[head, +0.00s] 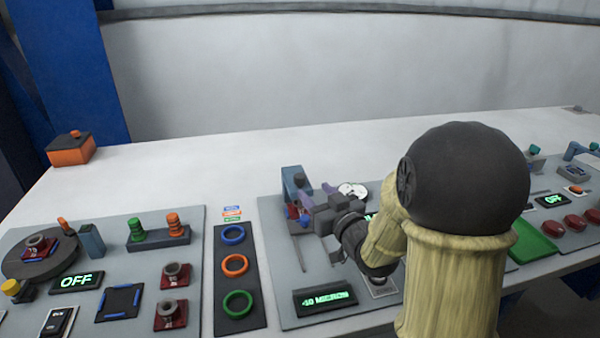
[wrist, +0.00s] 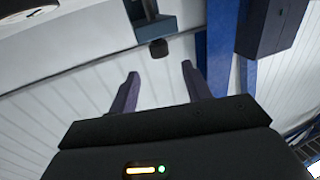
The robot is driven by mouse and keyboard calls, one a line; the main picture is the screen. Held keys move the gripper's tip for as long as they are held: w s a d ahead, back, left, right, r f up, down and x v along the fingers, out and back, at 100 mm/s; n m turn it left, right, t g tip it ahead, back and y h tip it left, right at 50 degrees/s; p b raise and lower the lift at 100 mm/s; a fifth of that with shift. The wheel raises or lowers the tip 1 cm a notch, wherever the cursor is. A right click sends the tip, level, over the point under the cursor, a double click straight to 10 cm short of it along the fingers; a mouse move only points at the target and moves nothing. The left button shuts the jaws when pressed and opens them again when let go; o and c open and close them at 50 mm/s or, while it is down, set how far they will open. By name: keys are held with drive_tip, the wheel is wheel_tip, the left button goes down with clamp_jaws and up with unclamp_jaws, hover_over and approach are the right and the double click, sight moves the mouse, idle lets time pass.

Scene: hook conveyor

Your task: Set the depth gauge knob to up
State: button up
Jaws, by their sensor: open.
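The depth gauge seems to be the blue-grey upright stand (head: 292,182) on the middle panel, above a green-lit display (head: 325,298) that seems to read "40 MICRONS". In the wrist view, a blue-grey bracket (wrist: 152,30) shows with a small dark knob (wrist: 158,48) at its lower end, probably the gauge knob. My gripper (wrist: 159,78) is open and empty, with the knob apart from the fingers and between their lines. In the head view, my gripper (head: 309,197) is beside the stand. My arm hides part of the panel, and the knob cannot be made out there.
A white round dial (head: 353,189) sits close behind my gripper. A dark strip (head: 239,326) with blue, orange and green rings lies to the left. Farther left is a panel (head: 195,255) with several knobs and switches.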

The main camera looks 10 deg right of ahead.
sight(303, 179)
drive_tip(key=x, duration=0.8)
drive_tip(key=shift+w+a, duration=0.15)
drive_tip(key=shift+w, duration=0.15)
